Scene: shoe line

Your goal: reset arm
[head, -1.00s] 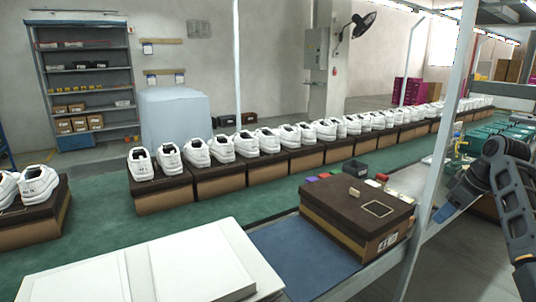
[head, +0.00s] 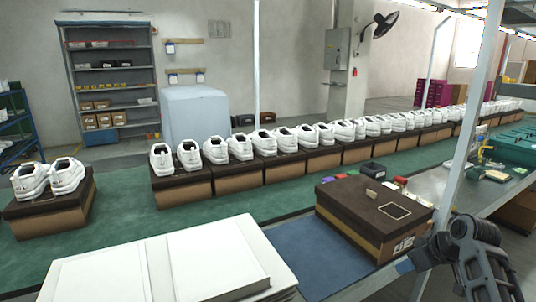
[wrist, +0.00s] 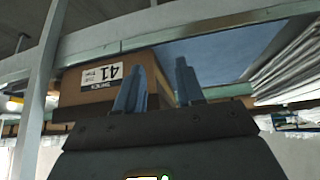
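My gripper (wrist: 158,85) shows in the wrist view with its two blue-grey fingers spread apart and nothing between them. It points toward a brown shoe box (wrist: 92,88) labelled 41 and a blue mat (wrist: 225,48). In the head view my gripper (head: 404,266) is at the lower right, in front of the box's labelled corner, and my arm is folded beside it. The dark-lidded box (head: 375,210) rests on the bench by the blue mat (head: 310,255). I cannot tell from the head view how far the fingers are from the box.
A pale upright post (head: 468,150) stands close to my arm. A white open box or book (head: 190,265) lies on the bench at the front left. A row of white shoes (head: 285,140) on dark boxes runs along the green line behind. A small dark bin (head: 373,168) stands behind the box.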

